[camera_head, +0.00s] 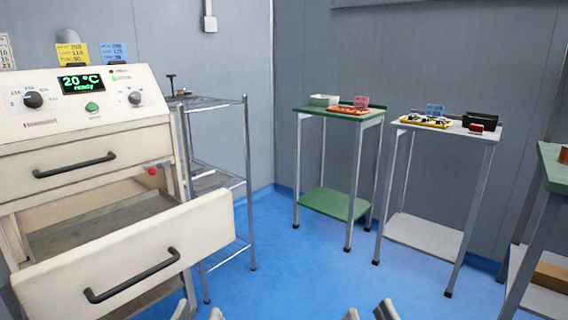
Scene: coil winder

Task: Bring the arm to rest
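My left gripper (200,312) shows only its fingertips at the bottom edge, in front of the open drawer's right end. Its tips are apart with nothing seen between them. My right gripper (369,312) also shows only its fingertips at the bottom edge, over the blue floor. Its tips are apart and it looks empty. The rest of both arms is out of view.
A cream machine (88,135) on the left reads "20 °C ready"; its lower drawer (140,250) is pulled out. A wire rack (248,180) stands beside it. A green table (340,112), a white table (455,128) and another green-topped table (552,170) stand right. The middle floor is clear.

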